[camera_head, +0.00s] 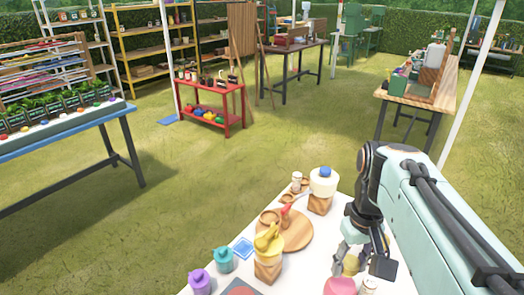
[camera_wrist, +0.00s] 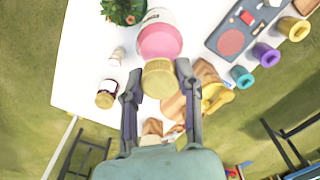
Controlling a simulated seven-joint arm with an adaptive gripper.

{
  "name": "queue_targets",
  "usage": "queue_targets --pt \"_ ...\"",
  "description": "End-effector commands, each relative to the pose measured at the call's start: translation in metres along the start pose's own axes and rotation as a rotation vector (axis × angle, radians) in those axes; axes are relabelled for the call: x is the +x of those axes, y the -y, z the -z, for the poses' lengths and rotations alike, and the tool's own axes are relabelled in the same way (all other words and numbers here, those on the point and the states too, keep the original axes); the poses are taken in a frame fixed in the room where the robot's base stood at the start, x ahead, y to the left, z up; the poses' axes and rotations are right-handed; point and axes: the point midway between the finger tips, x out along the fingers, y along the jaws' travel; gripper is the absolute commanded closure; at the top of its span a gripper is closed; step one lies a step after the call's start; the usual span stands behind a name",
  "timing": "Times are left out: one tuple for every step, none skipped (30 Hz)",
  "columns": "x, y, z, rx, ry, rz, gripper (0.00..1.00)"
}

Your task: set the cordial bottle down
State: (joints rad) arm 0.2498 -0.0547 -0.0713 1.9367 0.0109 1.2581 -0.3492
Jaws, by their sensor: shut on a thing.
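The cordial bottle is pink with a white label and a gold cap, and shows in the wrist view (camera_wrist: 160,40). My gripper (camera_wrist: 160,76) is shut on it, with one finger on each side of the gold cap. In the head view my gripper (camera_head: 351,250) is over the near right of the white table (camera_head: 215,262), and the pink bottle (camera_head: 339,286) shows below it, cut by the lower edge. I cannot tell whether its base touches the table.
A round wooden board (camera_head: 298,234), a white blue-capped bottle (camera_head: 323,183), a yellow item (camera_head: 268,238), a teal pot (camera_head: 223,260) and a purple pot (camera_head: 200,283) share the table. A potted plant (camera_wrist: 122,10) and dark jar (camera_wrist: 105,98) flank bare table (camera_wrist: 82,50).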

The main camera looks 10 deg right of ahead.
Motion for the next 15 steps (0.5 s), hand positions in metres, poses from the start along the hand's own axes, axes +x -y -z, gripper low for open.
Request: queue_targets --pt "0.002 -0.003 0.0 0.01 -0.002 -0.001 1.0" --pt "0.003 -0.004 0.001 0.013 -0.002 -0.001 1.0" --pt "0.005 -0.006 0.003 0.016 -0.001 0.0 1.0" --pt "0.006 -0.007 0.005 0.018 0.0 0.0 1.0" --pt "0.007 -0.009 0.009 0.019 -0.001 0.0 1.0" --pt "0.01 -0.011 0.013 0.019 0.0 0.0 1.0" --pt "0.012 -0.012 0.018 0.019 0.0 0.0 1.0" --pt "0.015 -0.014 0.022 0.019 0.0 0.0 1.0" --pt "0.018 -0.017 0.029 0.02 0.001 0.0 1.0" --pt "0.02 -0.019 0.034 0.02 0.0 0.0 1.0" --pt "0.023 -0.021 0.039 0.02 0.001 0.0 1.0" --pt "0.026 -0.023 0.047 0.019 0.0 0.0 1.0" --pt "0.029 -0.025 0.052 0.019 -0.001 0.0 1.0" --pt "0.032 -0.028 0.058 0.018 0.0 0.0 1.0" --pt "0.035 -0.03 0.066 0.018 0.0 0.0 1.0"
